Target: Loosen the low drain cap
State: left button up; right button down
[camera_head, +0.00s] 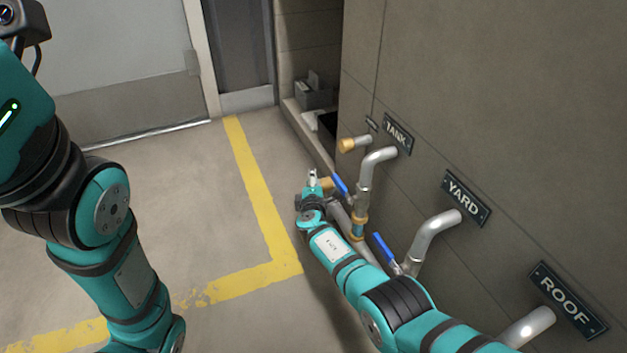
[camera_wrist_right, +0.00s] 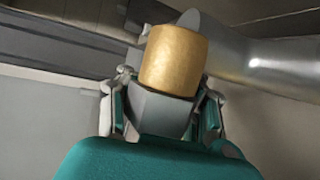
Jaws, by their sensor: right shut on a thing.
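The low drain cap (camera_head: 326,184) is a brass cylinder low by the wall, below the TANK sign. In the right wrist view the brass cap (camera_wrist_right: 173,58) stands between the fingers, joined to a grey metal pipe. My right gripper (camera_head: 313,181) is at the cap in the head view. It is shut on the cap, with a finger on either side; the exact contact is partly hidden. My left arm shows at the left of the head view, but its gripper fingers are out of frame.
Another brass cap (camera_head: 347,145) ends a short pipe above. Bent pipes come from the wall by the TANK (camera_head: 397,135), YARD (camera_head: 466,198) and ROOF (camera_head: 567,299) signs. Blue levers (camera_head: 341,185) sit close to my right arm. The floor left of the yellow line (camera_head: 258,190) is clear.

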jog(key=c, duration=1)
grip_release()
jog(key=shift+d, duration=0.1)
